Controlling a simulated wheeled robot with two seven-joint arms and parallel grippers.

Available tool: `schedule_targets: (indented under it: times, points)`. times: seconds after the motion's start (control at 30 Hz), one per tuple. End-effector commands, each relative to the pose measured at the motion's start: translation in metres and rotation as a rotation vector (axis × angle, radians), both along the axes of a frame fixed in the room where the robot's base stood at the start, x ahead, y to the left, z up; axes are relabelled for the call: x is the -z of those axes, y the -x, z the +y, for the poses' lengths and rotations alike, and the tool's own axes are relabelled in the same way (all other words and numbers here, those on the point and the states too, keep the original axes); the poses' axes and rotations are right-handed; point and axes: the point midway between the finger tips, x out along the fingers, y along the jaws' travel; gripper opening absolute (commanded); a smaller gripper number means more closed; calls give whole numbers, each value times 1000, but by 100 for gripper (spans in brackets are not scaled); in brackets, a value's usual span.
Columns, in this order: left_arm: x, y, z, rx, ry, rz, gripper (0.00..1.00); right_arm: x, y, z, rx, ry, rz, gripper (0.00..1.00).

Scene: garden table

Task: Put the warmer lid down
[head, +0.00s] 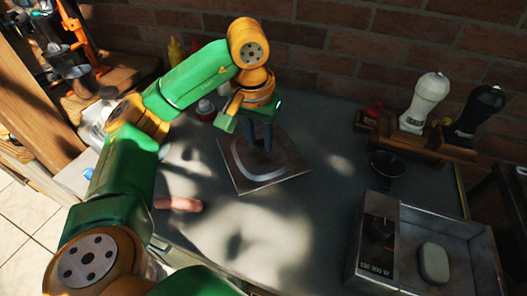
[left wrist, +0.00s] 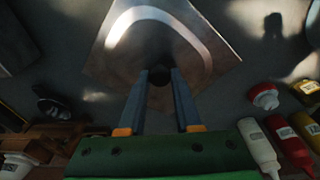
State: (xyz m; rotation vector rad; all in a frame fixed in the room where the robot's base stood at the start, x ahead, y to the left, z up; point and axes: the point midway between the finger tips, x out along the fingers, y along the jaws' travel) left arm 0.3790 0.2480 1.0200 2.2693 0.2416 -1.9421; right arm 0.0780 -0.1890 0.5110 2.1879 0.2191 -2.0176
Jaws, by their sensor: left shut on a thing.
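The warmer lid (head: 238,170) is a square, dark metal plate with a pale curved streak on it, near the middle of the worktop in the head view. My left gripper (head: 263,140) comes down on it from above. In the left wrist view, the fingers of my left gripper (left wrist: 160,80) are shut on the small black knob at the middle of the lid (left wrist: 110,60). The lid looks roughly level, over or on the grey worktop; I cannot tell whether it touches. My right gripper is out of view.
A grey metal unit (head: 352,262) with a pale oval piece (head: 434,263) stands at the front right. White (head: 427,98) and black (head: 482,105) mills stand in a wooden rack. A pink sausage-like piece (head: 178,203) lies left of the lid. Bare worktop (head: 290,225) lies in front.

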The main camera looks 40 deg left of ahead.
Motion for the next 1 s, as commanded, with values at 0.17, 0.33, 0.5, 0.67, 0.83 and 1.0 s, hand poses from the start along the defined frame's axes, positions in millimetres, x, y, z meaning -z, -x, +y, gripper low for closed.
schedule_targets:
  times: [0.17, 0.33, 0.5, 0.67, 0.83, 1.0]
  points:
    - [21, -18, 7, -1, 0, 1, 0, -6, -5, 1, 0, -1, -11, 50]
    - [50, -25, 10, 1, -3, 3, 0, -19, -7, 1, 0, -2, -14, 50]
    - [62, -26, 10, 2, -2, -3, 0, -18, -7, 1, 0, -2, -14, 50]
    - [63, -26, 9, 1, -2, -4, 0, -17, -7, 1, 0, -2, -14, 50]
    - [64, -26, 9, 1, -2, -3, 57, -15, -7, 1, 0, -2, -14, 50]
    - [64, -26, 9, 1, -2, -3, 62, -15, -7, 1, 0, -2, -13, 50]
